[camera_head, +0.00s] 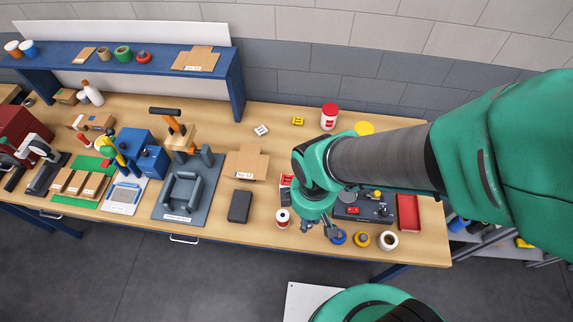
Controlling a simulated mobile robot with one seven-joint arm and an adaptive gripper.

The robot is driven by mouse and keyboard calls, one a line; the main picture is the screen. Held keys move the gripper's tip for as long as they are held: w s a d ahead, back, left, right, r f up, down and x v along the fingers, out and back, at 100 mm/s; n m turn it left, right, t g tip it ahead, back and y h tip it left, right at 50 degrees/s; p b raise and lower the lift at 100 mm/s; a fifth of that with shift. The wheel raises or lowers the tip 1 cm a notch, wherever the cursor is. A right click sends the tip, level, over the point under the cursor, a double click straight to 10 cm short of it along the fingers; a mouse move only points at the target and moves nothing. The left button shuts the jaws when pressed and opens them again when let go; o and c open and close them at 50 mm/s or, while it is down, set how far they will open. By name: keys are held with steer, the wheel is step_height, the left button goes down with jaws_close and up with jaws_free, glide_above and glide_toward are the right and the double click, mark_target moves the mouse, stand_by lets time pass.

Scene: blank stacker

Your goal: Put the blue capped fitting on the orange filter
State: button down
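A blue round piece (339,238), which looks like the blue capped fitting, is near the front edge of the workbench. My gripper (329,231) points down just beside it and partly covers it. Whether the fingers touch it, and how far apart they are, is too small to tell. A yellow-orange round piece (361,240), possibly the orange filter, stands just right of the blue one, apart from it. My arm hides part of the bench behind.
A white ring-shaped piece (388,240) stands to the right, and a white spool with a red centre (282,218) to the left. A dark fixture plate (365,208) and a red tray (408,212) lie behind. A black block (239,206) is farther left.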

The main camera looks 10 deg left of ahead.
steer(key=s+d+n, duration=0.1)
steer(key=s, duration=0.3)
step_height(320, 180, down, 11)
steer(key=shift+f+p, duration=0.2)
steer(key=shift+p, duration=0.15)
steer(key=shift+s, duration=0.15)
stand_by(0.4)
steer(key=p, duration=0.2)
glide_above(283, 215)
steer(key=shift+a+f, duration=0.1)
steer(key=shift+f, duration=0.65)
steer(key=shift+f, duration=0.15)
steer(key=shift+f, duration=1.6)
steer(key=shift+f, duration=0.2)
